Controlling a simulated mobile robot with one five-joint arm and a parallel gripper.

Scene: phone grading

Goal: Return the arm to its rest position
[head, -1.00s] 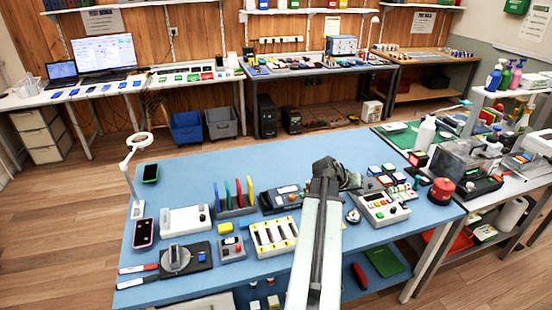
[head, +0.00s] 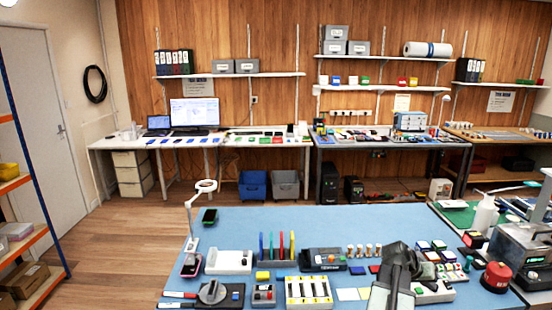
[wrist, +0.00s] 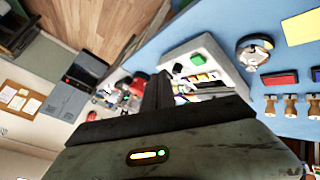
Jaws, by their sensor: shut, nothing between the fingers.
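My arm rises from the bottom edge of the head view, at the right part of the blue workbench (head: 330,222). My gripper (wrist: 158,92) shows in the wrist view with its dark fingers together and nothing between them. In the head view its tip is hidden behind the dark wrist housing, which covers part of a white device with coloured buttons (head: 432,292). That white device also shows beyond the fingers in the wrist view (wrist: 215,62). I cannot tell the exact height of the gripper above the bench.
Around the arm stand a rack of coloured upright pieces (head: 277,258), a white battery tray (head: 308,290), a red round button (head: 496,277) and a ring lamp (head: 205,186). The back of the blue bench is mostly clear. A shelf rack (head: 25,250) stands at far left.

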